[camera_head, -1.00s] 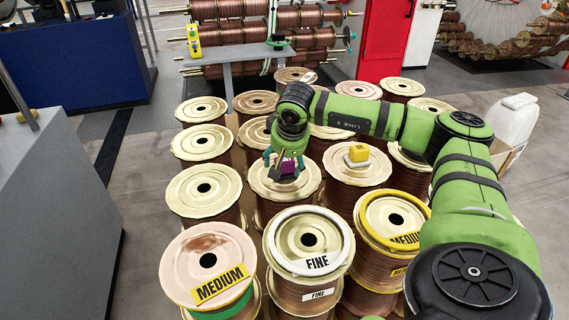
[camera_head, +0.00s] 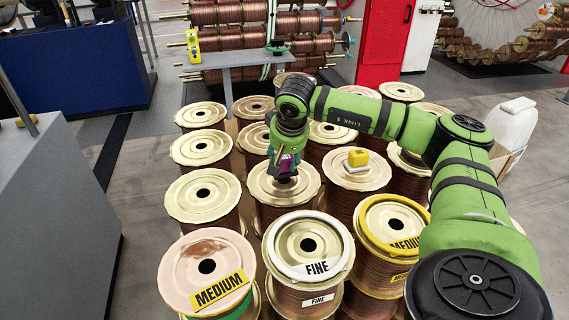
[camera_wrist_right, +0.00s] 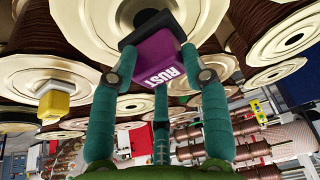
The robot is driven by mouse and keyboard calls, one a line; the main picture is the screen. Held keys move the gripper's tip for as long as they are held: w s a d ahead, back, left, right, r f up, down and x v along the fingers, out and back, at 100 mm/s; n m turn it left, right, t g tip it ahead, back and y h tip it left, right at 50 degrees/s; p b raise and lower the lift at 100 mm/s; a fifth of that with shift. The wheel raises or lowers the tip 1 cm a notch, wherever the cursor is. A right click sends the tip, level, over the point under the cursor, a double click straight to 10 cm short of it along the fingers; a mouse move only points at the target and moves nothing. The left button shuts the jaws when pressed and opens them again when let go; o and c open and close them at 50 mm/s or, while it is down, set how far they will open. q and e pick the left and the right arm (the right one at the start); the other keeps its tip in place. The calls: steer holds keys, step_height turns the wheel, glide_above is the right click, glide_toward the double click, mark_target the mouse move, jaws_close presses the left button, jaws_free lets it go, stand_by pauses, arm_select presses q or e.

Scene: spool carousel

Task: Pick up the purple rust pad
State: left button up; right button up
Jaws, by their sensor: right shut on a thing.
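The purple rust pad (camera_wrist_right: 155,57) is a purple block with white "RUST" lettering and a dark layer on one side. My right gripper (camera_wrist_right: 160,75) is shut on it, with teal fingers on both sides in the right wrist view. In the head view, the pad (camera_head: 286,166) shows small under my right gripper (camera_head: 285,160), over a copper wire spool (camera_head: 262,193). I cannot tell whether the pad touches the spool top. My left gripper is not in view.
A yellow-topped block (camera_head: 357,158) sits on the spool to the right. Spools marked MEDIUM (camera_head: 205,262) and FINE (camera_head: 308,245) stand in front. A shelf (camera_head: 245,57) with a yellow device (camera_head: 193,46) is behind. Floor is open at left.

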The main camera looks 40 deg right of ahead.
step_height(320, 180, up, 2)
steer(key=shift+r, duration=0.1)
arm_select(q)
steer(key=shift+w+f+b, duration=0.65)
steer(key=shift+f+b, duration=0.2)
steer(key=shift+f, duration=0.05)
arm_select(e)
steer(key=s+d+r, duration=0.5)
steer(key=s+r, duration=0.1)
steer(key=s, duration=0.4)
steer(key=shift+s+d+r, duration=0.15)
steer(key=shift+s+r, duration=0.05)
steer(key=shift+r, duration=0.15)
